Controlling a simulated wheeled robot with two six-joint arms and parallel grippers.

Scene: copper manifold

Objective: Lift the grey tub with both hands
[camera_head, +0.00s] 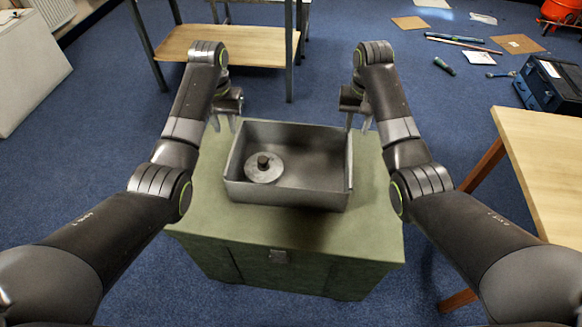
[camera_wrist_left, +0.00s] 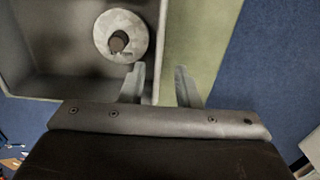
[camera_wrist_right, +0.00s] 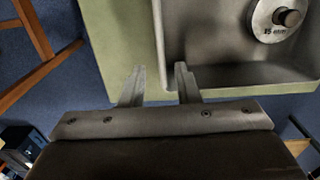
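The grey tub (camera_head: 318,196) sits on a green cabinet-like stand (camera_head: 205,215). A round metal disc with a dark knob (camera_head: 263,168) lies inside the tub on the left. My left gripper (camera_head: 222,124) is at the tub's left side. In the left wrist view its open fingers (camera_wrist_left: 160,82) are on either side of the tub's wall, apart from it. My right gripper (camera_head: 357,122) is at the tub's right side. In the right wrist view its open fingers (camera_wrist_right: 160,78) also straddle the wall, with gaps visible. In the head view, the fingertips are partly hidden.
A wooden table (camera_head: 545,165) stands to the right. A wood-topped bench (camera_head: 235,47) is behind the stand. A dark blue toolbox (camera_head: 552,84) and several loose tools and boards lie on the blue carpet at the back right.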

